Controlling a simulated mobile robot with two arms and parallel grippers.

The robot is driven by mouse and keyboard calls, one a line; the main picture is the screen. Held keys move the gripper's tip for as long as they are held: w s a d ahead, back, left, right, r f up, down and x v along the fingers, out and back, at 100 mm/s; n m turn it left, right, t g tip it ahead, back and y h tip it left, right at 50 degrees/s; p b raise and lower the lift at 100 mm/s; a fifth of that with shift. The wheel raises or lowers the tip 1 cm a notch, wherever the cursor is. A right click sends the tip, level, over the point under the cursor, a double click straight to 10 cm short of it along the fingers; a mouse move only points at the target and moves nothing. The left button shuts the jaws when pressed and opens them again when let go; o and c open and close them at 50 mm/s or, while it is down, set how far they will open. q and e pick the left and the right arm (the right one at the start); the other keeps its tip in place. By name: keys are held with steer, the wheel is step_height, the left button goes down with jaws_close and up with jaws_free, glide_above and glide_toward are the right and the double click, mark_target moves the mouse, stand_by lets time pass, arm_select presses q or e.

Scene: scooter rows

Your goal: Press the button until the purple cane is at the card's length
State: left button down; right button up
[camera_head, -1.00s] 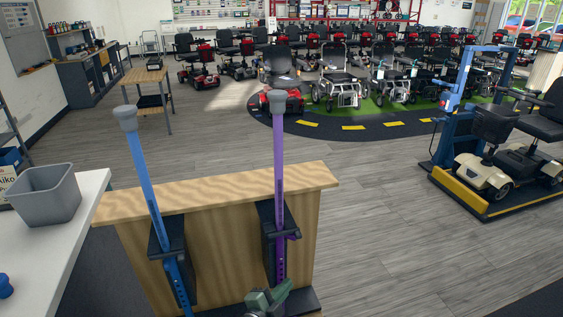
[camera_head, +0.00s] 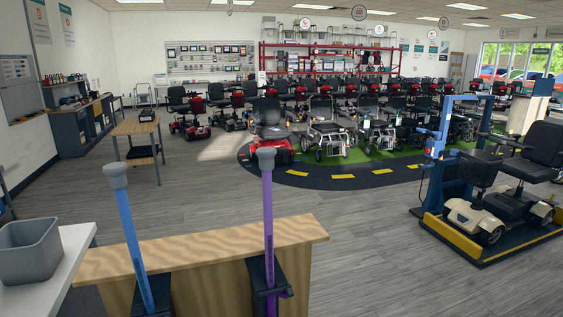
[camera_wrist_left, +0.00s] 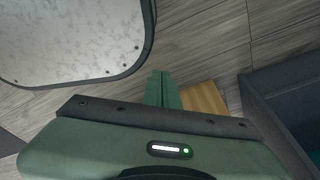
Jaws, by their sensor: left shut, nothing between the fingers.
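The purple cane (camera_head: 267,205) stands upright with a grey handle at its top, held in a dark bracket (camera_head: 256,274) on a wooden stand (camera_head: 205,245). A small purple piece shows beside its shaft, at the bracket; I cannot tell whether it is the button. The lower shaft is cut off by the frame. A blue cane (camera_head: 131,230) leans slightly in its own bracket to the left. No card is in view. My left gripper (camera_wrist_left: 163,88) shows in the left wrist view with its green fingers together and empty. My right gripper is not in view.
A grey bin (camera_head: 29,250) sits on a white counter (camera_head: 62,275) at the left. A dark box-like edge (camera_wrist_left: 285,95) and a wooden piece (camera_wrist_left: 206,100) lie near my left fingers. Grey floor is open behind the stand. A scooter on a lift platform (camera_head: 480,244) stands right.

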arm_select(q)
steer(key=s+n+g, duration=0.1)
steer(key=s, duration=0.5)
steer(key=shift+a+f, duration=0.45)
steer(key=shift+w, duration=0.1)
steer(key=w+d+r+m+t+b, duration=0.1)
steer(key=w+r+m+t+b, duration=0.2)
steer(key=w, duration=0.8)
steer(key=w+d+r+m+t+h, duration=0.15)
steer(key=w+r, duration=0.35)
steer(key=w, duration=0.5)
steer(key=w+r+m+t+y+b, duration=0.1)
steer(key=w+r+m+t+b, duration=0.2)
steer(key=w, duration=0.8)
steer(key=w+d+r+m+t+h+b, duration=0.1)
steer(key=w+d+r+m+t+h, duration=0.1)
steer(key=w+d+r+m, duration=0.45)
steer(key=w+d+r+m+t+h, duration=0.1)
steer(key=w+r+t+h, duration=0.2)
steer(key=r, duration=0.7)
steer(key=w+d+r+m+t+h+b, duration=0.1)
steer(key=d+r+m, duration=0.2)
steer(key=r, duration=0.4)
steer(key=w+d+r+m+t+h+b, duration=0.1)
steer(key=d+r+m+h, duration=0.1)
steer(key=r, duration=0.6)
steer(key=shift+w+d+m, duration=0.2)
steer(key=shift+d+m, duration=0.5)
